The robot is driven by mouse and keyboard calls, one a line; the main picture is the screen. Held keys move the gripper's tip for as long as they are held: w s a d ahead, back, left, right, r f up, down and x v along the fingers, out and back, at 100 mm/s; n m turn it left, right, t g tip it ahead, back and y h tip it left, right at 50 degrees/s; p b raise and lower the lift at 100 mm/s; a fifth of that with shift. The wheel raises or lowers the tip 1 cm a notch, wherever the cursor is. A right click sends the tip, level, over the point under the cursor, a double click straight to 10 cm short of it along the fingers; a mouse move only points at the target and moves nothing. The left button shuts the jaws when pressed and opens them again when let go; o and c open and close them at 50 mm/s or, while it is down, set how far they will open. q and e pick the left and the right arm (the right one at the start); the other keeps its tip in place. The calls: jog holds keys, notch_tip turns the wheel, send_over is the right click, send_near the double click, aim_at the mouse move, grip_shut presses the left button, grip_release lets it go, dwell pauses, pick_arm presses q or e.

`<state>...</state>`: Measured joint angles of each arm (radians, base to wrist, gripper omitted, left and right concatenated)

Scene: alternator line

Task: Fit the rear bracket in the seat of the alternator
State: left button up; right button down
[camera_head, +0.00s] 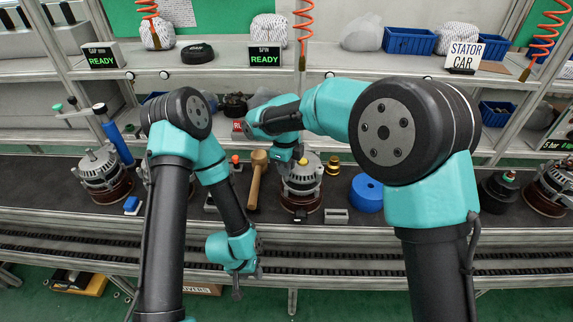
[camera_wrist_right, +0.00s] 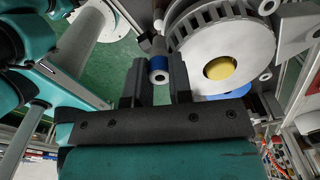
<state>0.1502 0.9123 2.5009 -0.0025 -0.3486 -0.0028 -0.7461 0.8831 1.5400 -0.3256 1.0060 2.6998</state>
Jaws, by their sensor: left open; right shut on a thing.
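The alternator (camera_head: 300,203) stands on the dark bench at centre, with a reddish-brown lower body. The rear bracket is a silver finned part (camera_head: 303,182) at its top. In the right wrist view the rear bracket (camera_wrist_right: 207,57) is a round silver face with a yellow centre. My right gripper (camera_head: 288,165) is shut on the bracket's blue-banded lug, which shows between the fingers in the right wrist view (camera_wrist_right: 158,68). I cannot tell whether the bracket touches its seat. My left gripper (camera_head: 239,288) is open and empty, pointing down in front of the bench edge.
A wooden mallet (camera_head: 257,179) stands left of the alternator, and a blue round part (camera_head: 366,192) lies to its right. A small grey block (camera_head: 336,216) lies in front. Other alternators stand at left (camera_head: 103,174) and far right (camera_head: 548,190). Shelves with blue bins (camera_head: 409,41) rise behind.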

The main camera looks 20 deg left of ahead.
jog(key=c, duration=0.9)
grip_release()
jog(key=shift+c, duration=0.2)
jog(key=shift+r, duration=0.1)
notch_tip(320, 180, up, 17)
jog(key=shift+a, duration=0.2)
